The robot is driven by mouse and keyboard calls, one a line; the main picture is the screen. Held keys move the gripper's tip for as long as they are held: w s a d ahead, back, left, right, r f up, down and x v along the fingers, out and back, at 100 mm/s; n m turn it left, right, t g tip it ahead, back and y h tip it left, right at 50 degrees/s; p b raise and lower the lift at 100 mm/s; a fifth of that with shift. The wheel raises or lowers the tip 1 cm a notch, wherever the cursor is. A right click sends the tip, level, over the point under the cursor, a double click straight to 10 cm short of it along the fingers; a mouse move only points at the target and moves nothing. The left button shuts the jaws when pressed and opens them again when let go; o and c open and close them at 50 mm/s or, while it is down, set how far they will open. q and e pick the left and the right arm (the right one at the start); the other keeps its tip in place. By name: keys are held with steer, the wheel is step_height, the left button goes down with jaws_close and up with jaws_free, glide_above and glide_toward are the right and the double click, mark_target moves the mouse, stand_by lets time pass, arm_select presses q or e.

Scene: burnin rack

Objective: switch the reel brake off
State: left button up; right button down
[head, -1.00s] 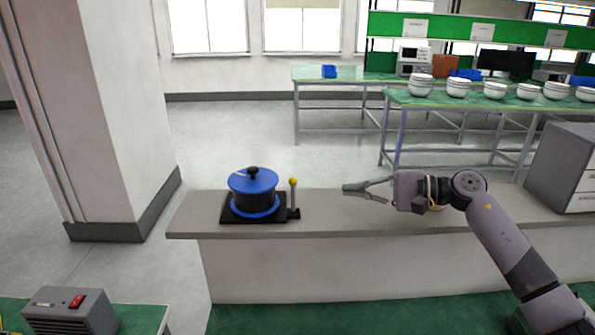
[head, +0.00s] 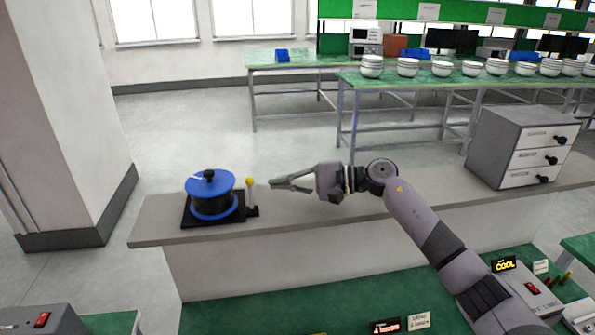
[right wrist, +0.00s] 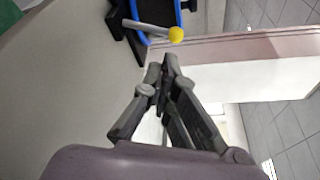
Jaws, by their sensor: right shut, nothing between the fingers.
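The blue and black reel (head: 211,197) stands on a black base (head: 190,222) near the left end of the grey counter. Its brake lever (head: 250,194), a grey rod with a yellow knob, stands about upright at the base's right side. In the right wrist view the lever's yellow knob (right wrist: 176,34) shows just beyond my fingertips, with part of the reel (right wrist: 158,12) behind. My right gripper (head: 272,184) is shut and empty, pointing left at the lever, with a small gap between them. The right wrist view shows its fingertips (right wrist: 160,72) together. My left gripper is not in view.
The grey counter (head: 152,226) is clear between the reel and a grey drawer cabinet (head: 492,145) on the right. A box with a red switch (head: 42,319) sits at lower left. Small signs and a device (head: 528,292) lie at lower right.

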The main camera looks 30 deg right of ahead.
mark_target(251, 194)
steer(key=p+x, duration=0.1)
steer(key=x, duration=0.2)
steer(key=shift+p, duration=0.3)
steer(key=shift+w+a+f, duration=0.1)
steer(key=shift+w+a, duration=0.05)
steer(key=shift+a, duration=0.05)
